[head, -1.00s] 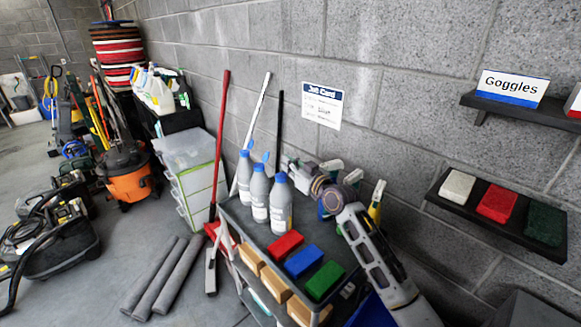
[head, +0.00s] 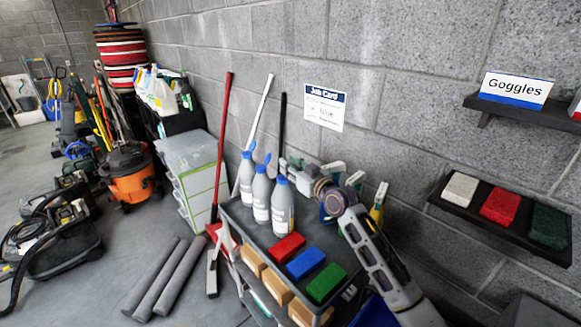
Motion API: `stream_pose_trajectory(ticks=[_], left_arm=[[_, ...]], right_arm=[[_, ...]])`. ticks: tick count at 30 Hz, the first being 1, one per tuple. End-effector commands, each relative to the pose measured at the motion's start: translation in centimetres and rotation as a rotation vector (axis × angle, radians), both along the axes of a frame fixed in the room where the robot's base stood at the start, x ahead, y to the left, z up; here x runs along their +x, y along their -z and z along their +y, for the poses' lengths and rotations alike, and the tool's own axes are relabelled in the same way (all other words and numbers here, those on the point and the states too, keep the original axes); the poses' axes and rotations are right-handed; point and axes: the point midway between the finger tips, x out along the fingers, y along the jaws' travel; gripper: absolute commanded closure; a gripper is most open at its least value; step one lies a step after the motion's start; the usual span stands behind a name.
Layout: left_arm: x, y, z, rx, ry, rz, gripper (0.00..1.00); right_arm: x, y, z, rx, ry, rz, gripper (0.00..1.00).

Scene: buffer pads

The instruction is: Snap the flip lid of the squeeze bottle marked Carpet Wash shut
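Three grey-white squeeze bottles with blue caps stand upright in a row on the top of the grey cart (head: 262,236): a left bottle (head: 246,178), a middle bottle (head: 261,196) and a right bottle (head: 282,208). Blue flip lids stand raised on the left and middle bottles; the right bottle's blue lid (head: 281,182) looks lower. Their labels are too small to read, so I cannot tell which is Carpet Wash. My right gripper (head: 284,165) is behind and above the right bottle, close to the middle bottle's lid. Its fingers are too small to judge. My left gripper is out of view.
Red (head: 287,247), blue (head: 305,263) and green (head: 326,282) pads lie on the cart in front of the bottles. Spray bottles (head: 378,203) stand near my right forearm. A block wall rises behind. A shelf (head: 480,213) with pads is at right.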

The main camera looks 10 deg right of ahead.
Motion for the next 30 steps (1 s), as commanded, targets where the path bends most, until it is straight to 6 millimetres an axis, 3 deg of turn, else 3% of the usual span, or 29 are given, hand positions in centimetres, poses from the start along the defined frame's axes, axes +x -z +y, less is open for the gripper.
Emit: stream_pose_trajectory(ticks=[11, 30], left_arm=[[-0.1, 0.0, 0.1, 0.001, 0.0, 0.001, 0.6], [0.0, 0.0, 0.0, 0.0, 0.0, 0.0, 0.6]], right_arm=[[0.0, -1.4, 0.0, 0.001, -0.001, -0.004, 0.74], [0.0, -9.2, 0.0, 0.0, 0.0, -0.001, 0.74]])
